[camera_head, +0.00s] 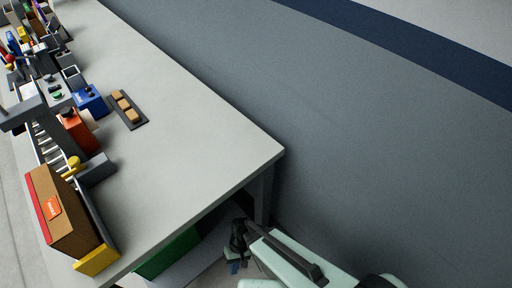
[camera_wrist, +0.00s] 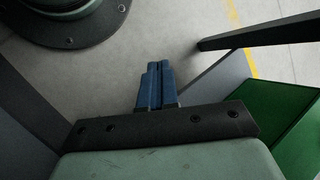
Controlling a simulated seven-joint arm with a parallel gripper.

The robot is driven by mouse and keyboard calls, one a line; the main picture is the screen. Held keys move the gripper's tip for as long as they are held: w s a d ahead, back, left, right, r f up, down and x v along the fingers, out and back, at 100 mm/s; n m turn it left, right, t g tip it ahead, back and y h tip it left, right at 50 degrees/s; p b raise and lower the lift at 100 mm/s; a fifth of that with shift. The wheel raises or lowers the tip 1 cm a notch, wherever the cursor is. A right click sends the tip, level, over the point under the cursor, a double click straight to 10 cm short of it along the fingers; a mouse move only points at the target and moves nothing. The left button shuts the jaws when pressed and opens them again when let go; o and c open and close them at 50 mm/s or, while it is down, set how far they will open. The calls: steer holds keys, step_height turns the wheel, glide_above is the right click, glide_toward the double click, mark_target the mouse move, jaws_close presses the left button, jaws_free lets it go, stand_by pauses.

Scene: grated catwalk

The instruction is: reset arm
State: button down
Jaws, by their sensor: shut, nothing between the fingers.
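My gripper shows in the wrist view (camera_wrist: 153,84) with its two blue fingers together and nothing between them. Bare grey floor lies beyond the fingertips. In the head view my pale green arm reaches in at the bottom, and the blue fingertips (camera_head: 233,267) show small and low, beside the table's near corner and below the level of its top. The gripper is apart from the table (camera_head: 190,140) and touches nothing that I can see.
A green bin (camera_head: 168,254) stands under the table; it also shows at the right in the wrist view (camera_wrist: 285,115). A dark table leg (camera_head: 262,195) is close to my arm. A brown box (camera_head: 62,212), an orange item (camera_head: 77,131) and a blue item (camera_head: 90,99) sit along the table's left side.

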steer(key=s+d+m+h, duration=0.1)
steer(key=d+m, duration=0.4)
steer(key=d, duration=2.2)
steer(key=shift+s+f+g+h, duration=0.2)
steer(key=shift+f+g+h, duration=0.2)
steer(key=shift+f+h, duration=0.1)
